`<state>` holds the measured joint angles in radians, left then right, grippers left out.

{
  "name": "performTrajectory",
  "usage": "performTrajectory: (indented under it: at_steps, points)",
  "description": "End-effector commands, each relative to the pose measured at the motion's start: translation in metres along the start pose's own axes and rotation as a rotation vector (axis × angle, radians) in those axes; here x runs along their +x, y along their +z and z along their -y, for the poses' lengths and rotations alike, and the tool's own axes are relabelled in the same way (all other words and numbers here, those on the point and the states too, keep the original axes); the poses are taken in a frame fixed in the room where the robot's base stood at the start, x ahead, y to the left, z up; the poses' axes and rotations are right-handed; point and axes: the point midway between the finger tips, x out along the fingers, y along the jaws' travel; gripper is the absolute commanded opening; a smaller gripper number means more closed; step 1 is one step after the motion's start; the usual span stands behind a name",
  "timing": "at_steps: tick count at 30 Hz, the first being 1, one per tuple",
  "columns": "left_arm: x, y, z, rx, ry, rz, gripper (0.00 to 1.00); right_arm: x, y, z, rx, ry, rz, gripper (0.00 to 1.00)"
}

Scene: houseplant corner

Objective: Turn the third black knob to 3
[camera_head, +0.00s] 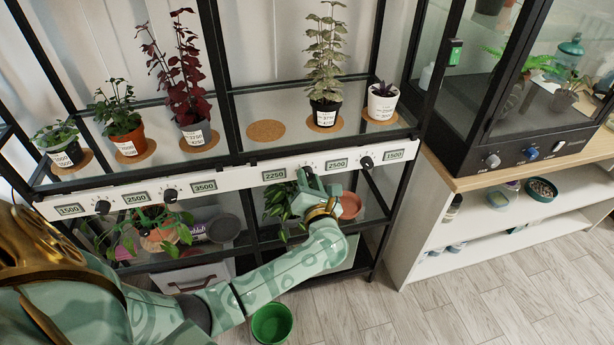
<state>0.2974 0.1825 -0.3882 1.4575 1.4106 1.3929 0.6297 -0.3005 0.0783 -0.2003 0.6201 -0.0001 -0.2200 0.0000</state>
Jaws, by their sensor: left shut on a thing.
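A white strip (235,178) on the front of the black plant rack carries several black knobs and small number displays. From the left, the first knob (103,207) and second knob (170,196) are on the left half. The third knob (308,171) is between the display reading 2250 (274,174) and a display reading 2500 (336,164). My left gripper (309,182) is shut on the third knob and hides most of it, so its pointer setting cannot be read. The last knob (366,162) is free to the right. My right gripper is out of view.
Potted plants, among them a dark red one (196,132), stand on the glass shelf above the strip. More plants sit on the shelf below, close to my left arm. A green pot (272,323) is on the floor. A glass cabinet (480,100) stands at right.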

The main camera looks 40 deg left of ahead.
Motion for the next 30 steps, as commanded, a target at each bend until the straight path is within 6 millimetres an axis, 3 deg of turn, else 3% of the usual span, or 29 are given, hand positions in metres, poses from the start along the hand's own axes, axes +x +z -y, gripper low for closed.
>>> performTrajectory:
  at_steps: [15, 30]
  points:
    - [-0.001, 0.004, -0.001, 0.486, -0.006, -0.024, 0.05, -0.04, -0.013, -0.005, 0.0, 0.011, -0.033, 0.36]
    - [-0.001, 0.002, 0.001, 0.842, -0.008, -0.04, 0.05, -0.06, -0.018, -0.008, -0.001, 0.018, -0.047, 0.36]
